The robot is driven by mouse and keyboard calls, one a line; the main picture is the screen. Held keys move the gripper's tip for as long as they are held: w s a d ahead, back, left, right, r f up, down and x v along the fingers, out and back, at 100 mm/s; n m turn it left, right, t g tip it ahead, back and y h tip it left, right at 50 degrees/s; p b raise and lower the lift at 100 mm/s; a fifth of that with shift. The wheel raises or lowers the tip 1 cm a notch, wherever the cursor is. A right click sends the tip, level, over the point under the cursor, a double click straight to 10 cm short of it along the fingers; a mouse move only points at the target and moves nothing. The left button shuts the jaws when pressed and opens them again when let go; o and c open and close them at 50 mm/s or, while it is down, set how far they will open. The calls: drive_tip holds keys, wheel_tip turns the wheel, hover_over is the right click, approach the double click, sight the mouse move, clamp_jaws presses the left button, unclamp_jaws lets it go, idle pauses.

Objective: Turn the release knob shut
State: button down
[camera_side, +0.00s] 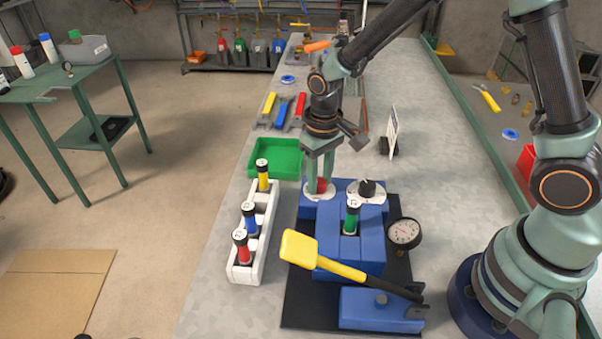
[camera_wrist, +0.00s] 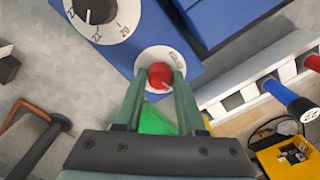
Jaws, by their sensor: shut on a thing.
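The red release knob (camera_side: 321,186) sits on a round white dial plate (camera_side: 311,195) on top of the blue receiver tank body (camera_side: 306,209). My gripper (camera_side: 320,180) points down over it, its green fingers closed on the knob's sides. In the wrist view the red knob (camera_wrist: 159,74) shows between the two fingertips (camera_wrist: 161,80). A thin light mark shows on the knob's lower right. Lettering on the white plate (camera_wrist: 153,57) is too small to read, and the fingers hide part of it.
A black knob (camera_side: 367,188) on a numbered dial stands just right. A green capped cylinder (camera_side: 351,217), pressure gauge (camera_side: 404,232) and yellow-handled lever (camera_side: 325,256) are in front. A white rack (camera_side: 246,262) with red, blue and yellow cylinders stands left. A green tray (camera_side: 274,157) lies behind.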

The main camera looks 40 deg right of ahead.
sight(321, 181)
drive_tip(key=shift+w+d+m, duration=0.1)
drive_tip(key=shift+d+m, duration=0.05)
drive_tip(key=shift+m, duration=1.05)
drive_tip(key=c, duration=0.5)
unclamp_jaws()
wheel_tip(321, 181, up, 12)
